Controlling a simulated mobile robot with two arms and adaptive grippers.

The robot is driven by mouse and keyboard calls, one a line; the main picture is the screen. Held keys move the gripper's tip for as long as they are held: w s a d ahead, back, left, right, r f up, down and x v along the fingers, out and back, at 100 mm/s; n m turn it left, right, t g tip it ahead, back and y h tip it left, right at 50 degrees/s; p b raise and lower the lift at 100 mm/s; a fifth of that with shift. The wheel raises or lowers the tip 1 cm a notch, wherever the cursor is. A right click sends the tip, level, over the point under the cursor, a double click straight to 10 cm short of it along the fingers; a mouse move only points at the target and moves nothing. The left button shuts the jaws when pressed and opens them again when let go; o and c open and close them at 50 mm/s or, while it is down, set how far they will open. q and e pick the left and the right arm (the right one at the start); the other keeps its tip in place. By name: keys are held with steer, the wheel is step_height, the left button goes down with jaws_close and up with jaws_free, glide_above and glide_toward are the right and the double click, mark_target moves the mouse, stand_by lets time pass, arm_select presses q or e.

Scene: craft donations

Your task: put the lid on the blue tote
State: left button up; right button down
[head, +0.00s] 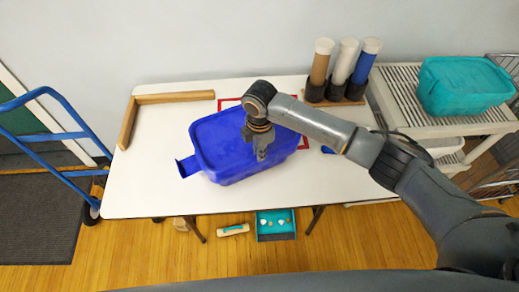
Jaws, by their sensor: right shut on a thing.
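My left gripper is out of view.
A red outline (229,102) shows on the white table (150,195) around the tote. Wooden bars (174,97) form a corner at the back left. Three capped tubes (343,62) stand at the back right. A teal bin (463,88) sits on a slatted cart. A blue hand truck (44,137) stands left.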

steer(key=c, duration=1.4)
jaws_free()
